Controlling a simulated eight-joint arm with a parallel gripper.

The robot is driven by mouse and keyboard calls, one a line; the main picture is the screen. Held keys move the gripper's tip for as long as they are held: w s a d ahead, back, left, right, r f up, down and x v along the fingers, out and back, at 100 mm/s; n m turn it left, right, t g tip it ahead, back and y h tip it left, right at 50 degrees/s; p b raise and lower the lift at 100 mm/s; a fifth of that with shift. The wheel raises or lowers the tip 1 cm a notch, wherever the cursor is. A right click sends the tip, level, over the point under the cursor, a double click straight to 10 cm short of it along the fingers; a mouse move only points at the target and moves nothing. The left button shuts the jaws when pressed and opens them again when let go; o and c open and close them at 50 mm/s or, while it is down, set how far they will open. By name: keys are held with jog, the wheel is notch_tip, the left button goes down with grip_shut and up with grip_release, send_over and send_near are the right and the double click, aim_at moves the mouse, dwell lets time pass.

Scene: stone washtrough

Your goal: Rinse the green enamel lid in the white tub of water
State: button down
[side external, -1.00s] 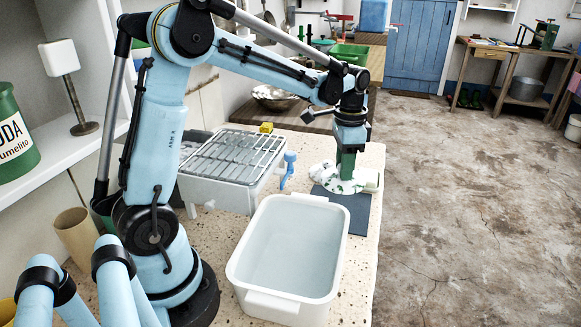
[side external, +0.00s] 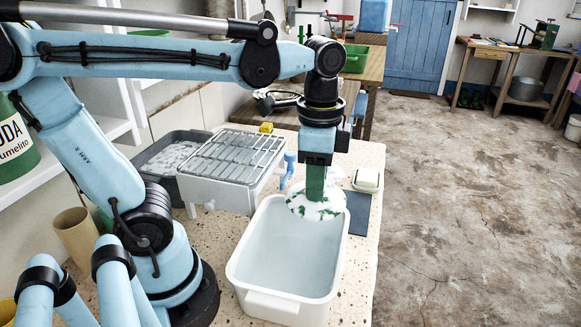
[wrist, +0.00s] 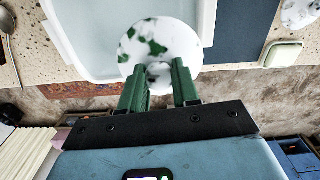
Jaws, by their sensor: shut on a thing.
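The green enamel lid (side external: 302,208) is mostly covered in white foam, with green patches showing. My gripper (side external: 315,188) points down and is shut on the lid's knob. It holds the lid above the far right end of the white tub (side external: 284,308). The tub holds pale water (side external: 285,255); the lid looks clear of it. In the wrist view the foamy lid (wrist: 150,40) sits between and beyond the green fingers (wrist: 158,75), over the tub's rim and interior.
A dark mat (side external: 358,215) lies right of the tub, with a soap dish (side external: 366,181) behind it. A wire drying rack (side external: 240,155) stands behind left, with a blue-handled item (side external: 289,165) beside it. A grey basin with suds (side external: 165,158) is farther left.

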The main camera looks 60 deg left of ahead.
jog(key=s+d+m, duration=0.1)
jog(key=s+d, duration=0.1)
jog(key=s, duration=0.3)
notch_tip(320, 180, down, 10)
jog(key=shift+a+r, duration=0.2)
dwell(0.8)
dwell(0.9)
notch_tip(320, 180, up, 7)
dwell(0.8)
jog(key=shift+r, duration=0.1)
dwell(0.8)
notch_tip(320, 180, up, 4)
jog(key=shift+f, duration=0.1)
dwell(0.3)
dwell(0.4)
